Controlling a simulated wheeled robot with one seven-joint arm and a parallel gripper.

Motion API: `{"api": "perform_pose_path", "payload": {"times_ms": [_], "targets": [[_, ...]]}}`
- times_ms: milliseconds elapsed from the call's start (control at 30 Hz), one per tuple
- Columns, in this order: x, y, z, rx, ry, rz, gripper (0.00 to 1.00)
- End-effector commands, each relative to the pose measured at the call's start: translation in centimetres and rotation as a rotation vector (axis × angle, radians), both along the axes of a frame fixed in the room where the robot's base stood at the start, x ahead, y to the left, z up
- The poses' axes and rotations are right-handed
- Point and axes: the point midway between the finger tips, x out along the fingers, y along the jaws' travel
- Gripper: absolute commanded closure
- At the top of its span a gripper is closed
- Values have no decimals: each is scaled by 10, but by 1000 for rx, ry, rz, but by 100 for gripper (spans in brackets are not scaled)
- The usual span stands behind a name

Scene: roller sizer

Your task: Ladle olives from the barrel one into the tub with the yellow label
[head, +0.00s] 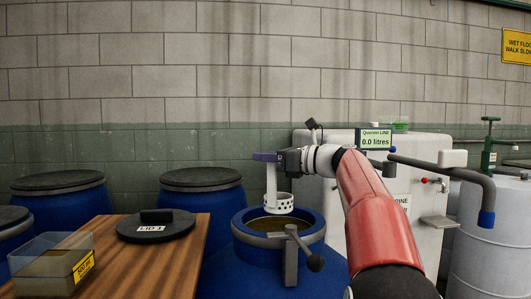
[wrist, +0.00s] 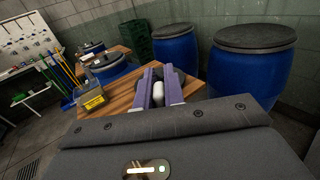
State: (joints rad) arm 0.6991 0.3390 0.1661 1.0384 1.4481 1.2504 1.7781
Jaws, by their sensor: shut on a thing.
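My gripper (head: 268,157) is shut on the upper end of the ladle's pale handle, its purple fingers on either side. In the wrist view the fingers (wrist: 158,92) close on a white piece of it. The ladle (head: 279,203) hangs upright, its white perforated cup just over the open barrel one (head: 243,237). Olives cannot be made out in the cup. Barrel one is blue with dark olive-coloured content. The clear tub with the yellow label (head: 50,248) stands on the wooden table at lower left; it also shows in the wrist view (wrist: 91,92).
The black lid marked LID 1 (head: 155,226) lies on the wooden table (head: 185,258) between tub and barrel. Lidded blue barrels (head: 201,190) stand behind. A white machine (head: 425,205) reading 0.0 litres stands behind my arm. A grey clamp (head: 291,258) sticks up at the barrel's front rim.

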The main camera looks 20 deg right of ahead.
Motion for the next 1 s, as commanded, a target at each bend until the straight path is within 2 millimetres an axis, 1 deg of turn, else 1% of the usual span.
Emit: {"api": "perform_pose_path", "payload": {"times_ms": [33, 100, 1000], "targets": [[0, 0, -6, 1, -1, 0, 100], [0, 0, -11, 1, 0, 0, 100], [0, 0, -74, 1, 1, 0, 100]]}}
